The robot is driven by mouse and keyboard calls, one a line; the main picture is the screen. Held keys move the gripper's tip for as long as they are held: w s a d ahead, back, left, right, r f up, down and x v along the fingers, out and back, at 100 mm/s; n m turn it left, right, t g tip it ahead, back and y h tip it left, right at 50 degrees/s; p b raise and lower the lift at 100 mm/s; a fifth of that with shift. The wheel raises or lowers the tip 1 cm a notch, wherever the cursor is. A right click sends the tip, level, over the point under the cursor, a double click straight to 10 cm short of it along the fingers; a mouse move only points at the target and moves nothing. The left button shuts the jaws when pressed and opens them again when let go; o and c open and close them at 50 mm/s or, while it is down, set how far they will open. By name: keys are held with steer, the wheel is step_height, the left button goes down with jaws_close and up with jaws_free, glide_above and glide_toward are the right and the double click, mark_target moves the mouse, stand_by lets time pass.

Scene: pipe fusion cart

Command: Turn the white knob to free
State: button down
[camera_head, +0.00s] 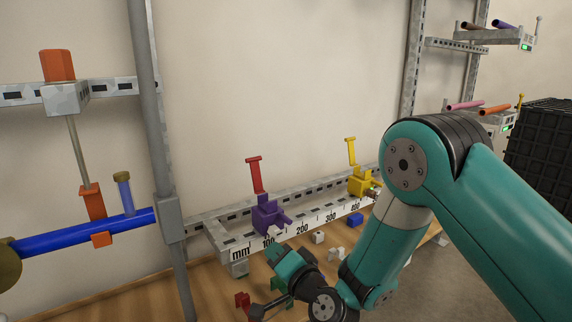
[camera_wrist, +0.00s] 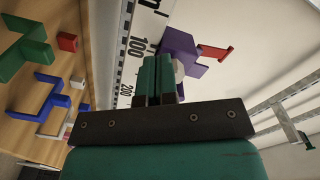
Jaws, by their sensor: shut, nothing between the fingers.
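The purple clamp (camera_head: 266,213) with a raised red lever (camera_head: 254,175) sits on the ruler rail near the 100 mark. It also shows in the wrist view (camera_wrist: 178,44). A white round knob (camera_wrist: 180,72) on the clamp is partly hidden behind my fingers in the wrist view. In the head view a small pale part (camera_head: 273,231) shows at the clamp's lower front. My gripper (camera_head: 276,252) is shut and empty, just in front of and below the clamp. Its fingers (camera_wrist: 157,62) are together beside the knob; I cannot tell whether they touch it.
The ruler rail (camera_head: 243,250) runs right to a yellow clamp (camera_head: 361,184). Loose blocks, including a blue one (camera_head: 355,220) and a red one (camera_head: 242,300), lie on the wooden table below.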

steer(key=b+v, duration=0.1)
steer(key=b, duration=0.1)
steer(key=b+v, duration=0.3)
steer(key=b, duration=0.1)
steer(key=shift+s+d+r, duration=0.25)
steer(key=shift+r, duration=0.1)
